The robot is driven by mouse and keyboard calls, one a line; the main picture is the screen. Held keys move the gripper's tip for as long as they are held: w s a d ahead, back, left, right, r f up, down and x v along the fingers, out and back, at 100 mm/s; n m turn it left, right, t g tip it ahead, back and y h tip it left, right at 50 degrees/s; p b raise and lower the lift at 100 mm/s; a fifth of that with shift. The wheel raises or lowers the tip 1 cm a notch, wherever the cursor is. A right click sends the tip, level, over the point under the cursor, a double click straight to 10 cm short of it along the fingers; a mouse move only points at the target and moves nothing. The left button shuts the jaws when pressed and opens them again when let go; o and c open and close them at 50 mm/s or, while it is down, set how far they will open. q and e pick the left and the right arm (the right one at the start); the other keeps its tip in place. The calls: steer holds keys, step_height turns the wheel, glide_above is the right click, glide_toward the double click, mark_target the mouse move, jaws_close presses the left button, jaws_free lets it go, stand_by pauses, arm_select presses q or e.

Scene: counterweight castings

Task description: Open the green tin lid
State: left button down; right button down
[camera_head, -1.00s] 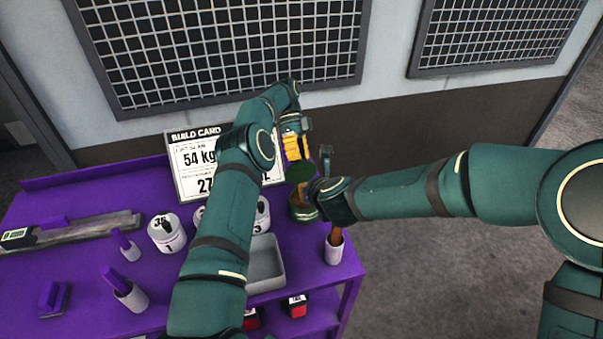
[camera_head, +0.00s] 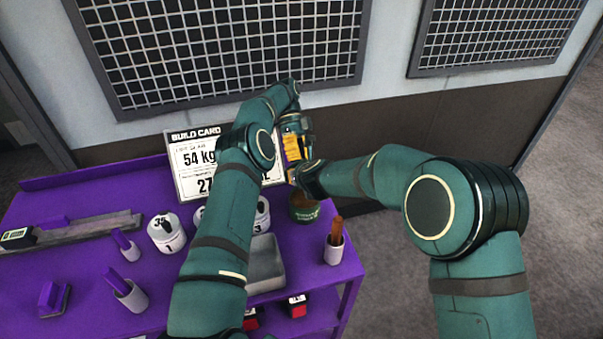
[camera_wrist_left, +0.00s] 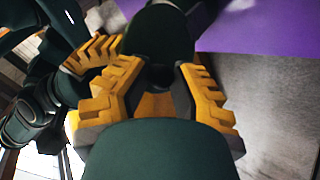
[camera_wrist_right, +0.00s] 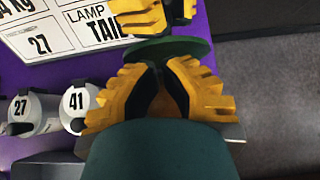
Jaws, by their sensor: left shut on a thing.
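The green tin (camera_head: 304,210) stands at the back right of the purple table, its top partly covered by my right gripper (camera_head: 304,174). My left gripper (camera_head: 292,148) is shut on the green lid and holds it above the tin. The lid is hidden in the head view but shows as a green disc in the right wrist view (camera_wrist_right: 172,48), just below the left gripper's yellow fingers. My right gripper's fingertips, in the right wrist view, are close together at the lid's near edge. I cannot tell whether they grip it.
A build card (camera_head: 192,160) stands behind the tin. A grey tray (camera_head: 265,262) and a white cup (camera_head: 334,254) with a brown handle are in front of it. Numbered white weights (camera_head: 166,232) stand to the left. A wall with mesh panels (camera_head: 230,50) is behind the table.

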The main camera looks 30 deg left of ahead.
arm_select(q)
steer(key=shift+s+a+f, duration=0.15)
steer(key=shift+f, duration=0.45)
arm_select(e)
steer(key=shift+w+a, duration=0.45)
steer(key=shift+r, duration=0.1)
arm_select(q)
steer(key=c, duration=0.8)
jaws_free()
steer(key=shift+c, duration=0.2)
steer(key=shift+r, duration=0.1)
arm_select(e)
steer(key=shift+w+a, duration=0.1)
steer(key=shift+a, duration=0.1)
arm_select(q)
steer(key=shift+r, duration=0.1)
